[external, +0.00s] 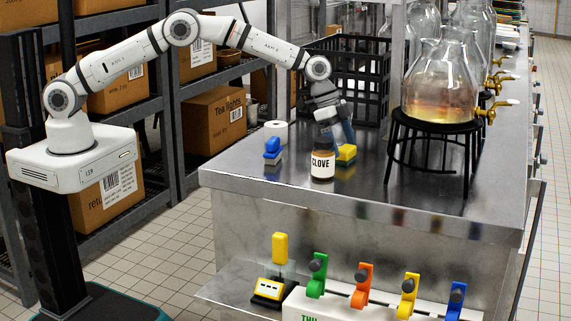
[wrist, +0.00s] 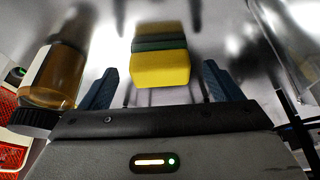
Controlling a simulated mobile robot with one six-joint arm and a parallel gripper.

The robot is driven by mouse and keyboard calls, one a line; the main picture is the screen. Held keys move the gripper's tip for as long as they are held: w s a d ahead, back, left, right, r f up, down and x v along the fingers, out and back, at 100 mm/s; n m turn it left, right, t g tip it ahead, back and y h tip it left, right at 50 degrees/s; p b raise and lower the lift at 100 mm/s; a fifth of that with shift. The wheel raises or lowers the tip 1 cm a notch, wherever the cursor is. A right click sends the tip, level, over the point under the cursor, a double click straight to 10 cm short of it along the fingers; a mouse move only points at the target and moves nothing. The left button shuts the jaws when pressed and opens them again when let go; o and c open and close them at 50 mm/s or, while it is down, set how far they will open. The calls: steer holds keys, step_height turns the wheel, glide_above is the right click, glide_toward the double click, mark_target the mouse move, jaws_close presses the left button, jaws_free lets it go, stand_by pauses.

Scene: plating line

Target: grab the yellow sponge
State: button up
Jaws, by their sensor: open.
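The yellow sponge (external: 346,154) lies on the steel counter, partly hidden behind my gripper and the clove jar in the external view. In the wrist view the sponge (wrist: 161,70) shows a yellow body with a dark green layer, between and a little beyond the fingers. My gripper (external: 343,143) points down close over the sponge. In the wrist view my gripper (wrist: 160,85) is open, with one blue finger on each side of the sponge and visible gaps; it holds nothing.
The clove jar (external: 322,164) stands close to the left of the sponge, and in the wrist view the jar (wrist: 54,75) is beside the left finger. A blue sponge-like block (external: 272,150) and white roll (external: 276,131) lie further left. A black stand (external: 433,128) with a glass dispenser (external: 440,80) is at right.

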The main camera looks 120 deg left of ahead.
steer(key=shift+x, duration=1.25)
steer(key=shift+c, duration=0.4)
steer(key=c, duration=1)
steer(key=shift+o, duration=0.2)
steer(key=shift+r, duration=0.15)
